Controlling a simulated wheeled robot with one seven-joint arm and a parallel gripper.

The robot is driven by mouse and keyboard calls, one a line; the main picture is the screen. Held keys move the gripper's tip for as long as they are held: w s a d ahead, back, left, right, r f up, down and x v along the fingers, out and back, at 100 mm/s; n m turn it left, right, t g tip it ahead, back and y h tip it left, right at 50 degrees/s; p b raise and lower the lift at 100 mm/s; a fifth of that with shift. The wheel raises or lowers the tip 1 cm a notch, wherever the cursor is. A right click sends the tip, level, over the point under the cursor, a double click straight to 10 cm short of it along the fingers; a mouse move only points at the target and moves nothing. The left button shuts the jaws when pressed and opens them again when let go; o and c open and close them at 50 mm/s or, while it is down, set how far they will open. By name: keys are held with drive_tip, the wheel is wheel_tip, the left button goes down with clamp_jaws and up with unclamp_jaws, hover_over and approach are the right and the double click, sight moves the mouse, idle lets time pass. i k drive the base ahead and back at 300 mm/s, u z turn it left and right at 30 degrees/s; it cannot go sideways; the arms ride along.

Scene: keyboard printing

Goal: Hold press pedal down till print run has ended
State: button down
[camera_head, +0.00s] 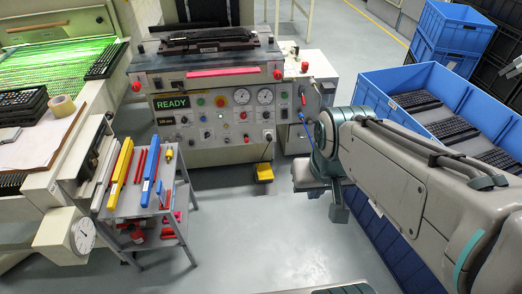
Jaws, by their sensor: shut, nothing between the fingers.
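The yellow pedal (264,173) is on the grey floor at the foot of the press (205,120). A cable runs up from it to the press front. The press display (172,103) reads "READY" in green. My gripper (339,213) hangs at the end of my arm, to the right of the pedal and nearer to me. It is apart from the pedal, shut, and holds nothing that I can see. The fingertips are small and partly hidden by the wrist.
A tool cart (150,212) with coloured tools stands at left, beside a bench with a dial. A blue crate (365,95) holding several dark keyboards is at right, close to my arm. The floor between the cart and my arm is clear.

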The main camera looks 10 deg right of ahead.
sight(264, 171)
drive_tip(key=u, duration=0.05)
drive_tip(key=i, duration=1.1)
drive_tip(key=z, duration=0.5)
